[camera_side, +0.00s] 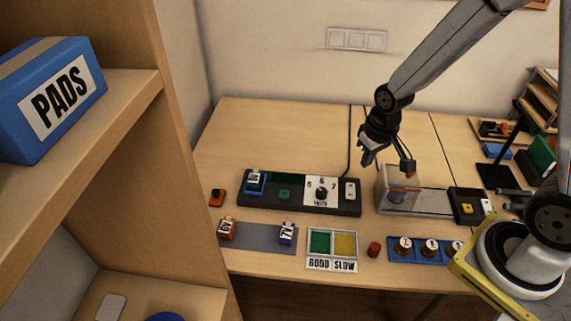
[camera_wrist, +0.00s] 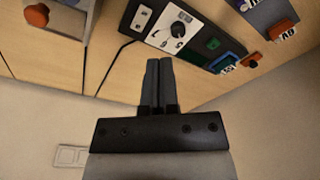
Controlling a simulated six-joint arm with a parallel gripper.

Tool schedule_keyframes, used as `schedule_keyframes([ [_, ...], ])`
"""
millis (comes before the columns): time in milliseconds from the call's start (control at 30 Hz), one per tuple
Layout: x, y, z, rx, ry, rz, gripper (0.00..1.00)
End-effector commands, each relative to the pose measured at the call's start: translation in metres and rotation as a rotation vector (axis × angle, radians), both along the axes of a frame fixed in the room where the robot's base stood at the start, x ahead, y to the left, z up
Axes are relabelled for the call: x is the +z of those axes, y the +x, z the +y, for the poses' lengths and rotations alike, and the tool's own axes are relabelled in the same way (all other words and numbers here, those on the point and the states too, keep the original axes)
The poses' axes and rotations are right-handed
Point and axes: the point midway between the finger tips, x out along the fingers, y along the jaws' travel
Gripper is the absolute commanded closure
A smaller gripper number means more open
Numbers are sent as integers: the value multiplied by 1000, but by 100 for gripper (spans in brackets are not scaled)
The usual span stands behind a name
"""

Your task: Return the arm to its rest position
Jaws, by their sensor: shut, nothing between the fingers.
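My gripper (camera_side: 367,155) hangs above the desk, left of and above the clear box, apart from everything. In the wrist view its two fingers (camera_wrist: 158,65) are together with nothing between them. A black control panel (camera_side: 300,207) with a dial (camera_side: 322,193) lies on the desk to the lower left of my gripper. The dial also shows in the wrist view (camera_wrist: 179,29). A blue-framed servo block (camera_side: 255,182) sits on the panel's left end. My arm reaches in from the upper right.
A clear box (camera_side: 393,203) stands on a grey track below my gripper. A green and yellow sorting tray (camera_side: 333,243), a grey mat (camera_side: 258,239) with two blocks, a red knob (camera_side: 374,250) and a blue rack (camera_side: 417,260) line the front. A wooden shelf (camera_side: 110,90) stands at left. The back desk is clear.

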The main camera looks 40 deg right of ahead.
Motion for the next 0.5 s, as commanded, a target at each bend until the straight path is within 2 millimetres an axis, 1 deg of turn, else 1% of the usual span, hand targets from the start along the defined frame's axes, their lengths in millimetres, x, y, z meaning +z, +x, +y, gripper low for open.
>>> schedule_keyframes([
  [33, 9, -6, 4, 14, -2, -15, 100],
  [200, 29, -28, 13, 57, -7, -53, 100],
  [333, 39, -43, 19, 83, -8, -75, 100],
  [500, 45, -55, 22, 103, -10, -93, 100],
])
